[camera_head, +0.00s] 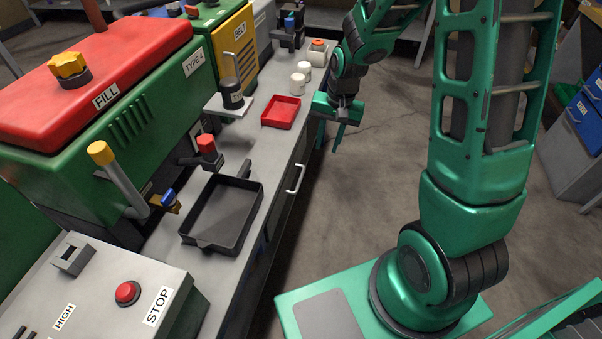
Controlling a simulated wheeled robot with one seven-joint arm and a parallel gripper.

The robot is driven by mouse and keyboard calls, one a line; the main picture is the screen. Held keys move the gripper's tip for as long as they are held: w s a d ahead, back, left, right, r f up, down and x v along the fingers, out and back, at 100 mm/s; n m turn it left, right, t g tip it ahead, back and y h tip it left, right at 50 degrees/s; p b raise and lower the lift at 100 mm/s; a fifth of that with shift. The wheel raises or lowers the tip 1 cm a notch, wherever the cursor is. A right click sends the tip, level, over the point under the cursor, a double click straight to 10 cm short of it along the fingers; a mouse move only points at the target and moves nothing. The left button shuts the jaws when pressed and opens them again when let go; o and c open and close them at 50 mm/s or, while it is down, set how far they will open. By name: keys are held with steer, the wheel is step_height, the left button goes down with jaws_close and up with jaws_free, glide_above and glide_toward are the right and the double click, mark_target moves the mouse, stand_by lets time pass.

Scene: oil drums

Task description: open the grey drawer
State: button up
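The drawer front (283,205) is in the side of the grey workbench, seen at a steep angle and in shadow. It looks closed, flush with the bench side. A light metal bar handle (296,178) stands out from it. My green gripper (329,138) hangs beyond the handle, just off the bench edge over the floor, with its fingers pointing down. The fingers look spread apart with nothing between them. It is apart from the handle and touches nothing that I can see.
On the bench are a black tray (187,238), a red tray (268,125), white containers (298,84) and a dark jar (231,94) on a small shelf. The floor (375,190) beside the bench is clear. A grey cabinet (572,165) stands at right.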

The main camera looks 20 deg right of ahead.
glide_toward(300, 177)
steer(key=shift+y, duration=0.4)
steer(key=f, duration=0.7)
steer(key=shift+w+a+f, duration=0.2)
steer(key=shift+w, duration=0.05)
jaws_close()
